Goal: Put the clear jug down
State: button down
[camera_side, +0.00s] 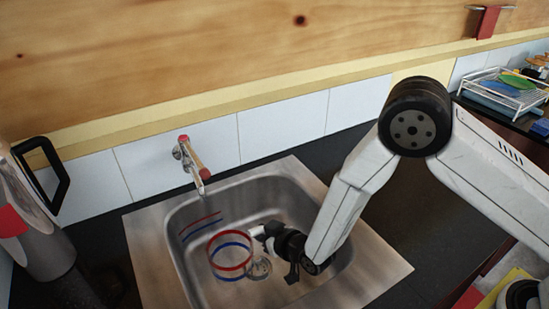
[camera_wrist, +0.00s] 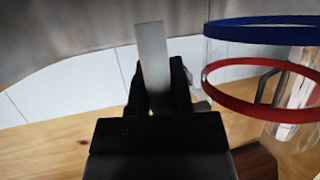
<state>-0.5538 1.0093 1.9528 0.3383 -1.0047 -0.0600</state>
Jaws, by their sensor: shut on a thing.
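My gripper (camera_side: 262,235) reaches into the sink from the right, beside the jug. In the wrist view the dark fingers (camera_wrist: 158,80) are shut around a pale grey strip, which seems to be the jug's handle. I cannot tell whether the jug's base touches the sink floor.
The sink rim (camera_side: 150,255) surrounds the basin. A tap (camera_side: 193,162) sticks out from the tiled wall above it. A metal vessel with a black handle (camera_side: 58,180) stands at the left. A dish rack (camera_side: 505,95) is at the far right. Red and yellow items (camera_side: 500,288) lie at the bottom right.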

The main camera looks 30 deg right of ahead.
jog(key=w+f, duration=0.2)
jog(key=f, duration=0.1)
jog(key=w+f, duration=0.1)
jog(key=shift+f, duration=0.3)
jog(key=shift+w, duration=0.75)
jog(key=w, duration=0.3)
jog(key=shift+w+f, duration=0.25)
jog(key=shift+f, duration=0.45)
